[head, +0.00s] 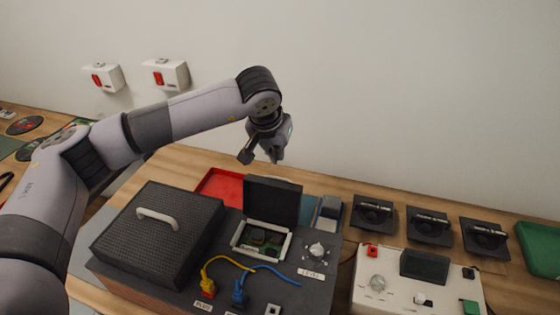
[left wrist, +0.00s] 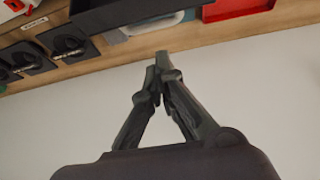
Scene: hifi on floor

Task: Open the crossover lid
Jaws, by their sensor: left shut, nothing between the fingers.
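The crossover lid (head: 272,199) is a dark square panel. It stands up at the back edge of a white-framed opening (head: 237,238) in the dark hi-fi unit (head: 310,282). A green circuit board (head: 262,240) shows inside the opening. My left gripper (head: 247,157) is above and behind the raised lid in the head view, apart from it. In the left wrist view, the left gripper's fingers (left wrist: 158,62) meet at the tips with nothing between them. My right gripper is in neither view.
A large dark cover with a white handle (head: 158,217) lies left of the opening. Yellow (head: 228,260) and blue (head: 272,269) cables are in front. A red tray (head: 217,188) is behind; a white control box (head: 397,281) and several black holders (head: 430,227) stand right.

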